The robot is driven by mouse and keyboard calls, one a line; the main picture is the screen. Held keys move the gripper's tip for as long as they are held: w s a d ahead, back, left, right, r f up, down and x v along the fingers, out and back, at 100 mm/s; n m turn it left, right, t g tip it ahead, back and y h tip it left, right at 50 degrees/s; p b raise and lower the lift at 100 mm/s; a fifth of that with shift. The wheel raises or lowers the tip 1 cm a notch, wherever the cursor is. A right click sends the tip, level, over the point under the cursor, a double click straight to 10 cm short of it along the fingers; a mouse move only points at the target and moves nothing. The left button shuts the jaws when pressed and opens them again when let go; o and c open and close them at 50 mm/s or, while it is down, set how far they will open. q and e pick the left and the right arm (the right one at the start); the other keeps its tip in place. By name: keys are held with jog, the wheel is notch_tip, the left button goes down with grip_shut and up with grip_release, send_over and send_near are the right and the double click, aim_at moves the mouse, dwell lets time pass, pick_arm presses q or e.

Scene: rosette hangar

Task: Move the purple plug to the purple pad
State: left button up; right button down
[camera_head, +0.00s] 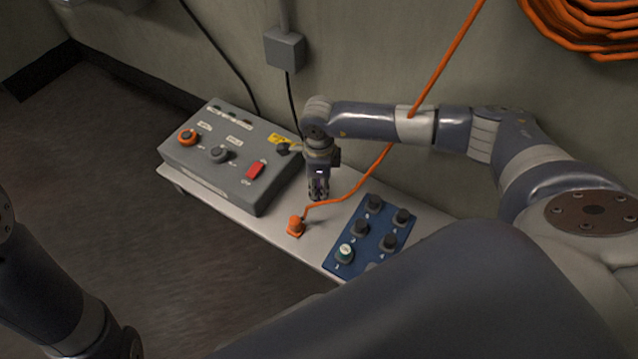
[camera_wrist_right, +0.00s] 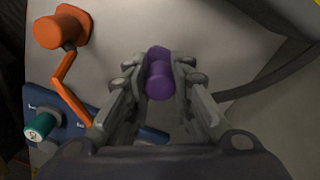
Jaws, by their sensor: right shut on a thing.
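The purple plug (camera_wrist_right: 159,80) sits between the fingertips of my right gripper (camera_wrist_right: 160,80) in the right wrist view, and the gripper is shut on it. In the head view my right gripper (camera_head: 319,190) points down over the light bench, between the grey control box and the blue panel. The plug is hidden by the gripper there. I cannot tell whether the plug touches the bench. No purple pad shows in either view. Of my left arm only links show at the lower left; its gripper is out of view.
An orange plug (camera_head: 296,227) with an orange cable stands on the bench (camera_head: 240,226), near my right gripper. A blue panel (camera_head: 340,256) with several dark knobs and a green one is to the right. The grey control box (camera_head: 215,176) is to the left.

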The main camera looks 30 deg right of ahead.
jog(key=shift+p, duration=0.4)
dwell(1.6)
jog(key=shift+f, duration=0.2)
jog(key=shift+f, duration=0.25)
dwell(0.4)
jog(key=shift+f, duration=0.1)
dwell(0.4)
jog(key=c, duration=1.3)
grip_release()
jog(key=shift+c, duration=0.2)
notch_tip(320, 180, up, 8)
jog(key=shift+f, duration=0.25)
